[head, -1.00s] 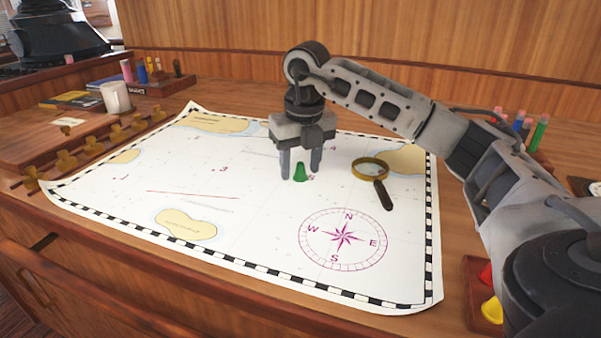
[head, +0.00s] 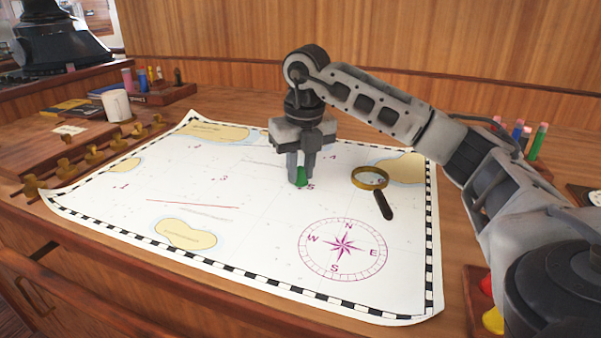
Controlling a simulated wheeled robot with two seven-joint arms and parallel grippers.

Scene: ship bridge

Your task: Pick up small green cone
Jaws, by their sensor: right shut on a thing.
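The small green cone (head: 301,178) stands upright on the sea chart (head: 262,215), near the chart's upper middle. My right gripper (head: 301,167) points straight down over it. Its fingers are shut on the cone and cover the cone's sides and top. The cone's base shows below the fingertips, at the chart's surface; I cannot tell a gap under it. My left gripper is not in view.
A magnifying glass (head: 383,204) lies right of the cone. A white mug (head: 116,105) and brass pegs (head: 92,153) are at the left. Coloured pens (head: 538,140) stand at the back right. The chart's front area is clear.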

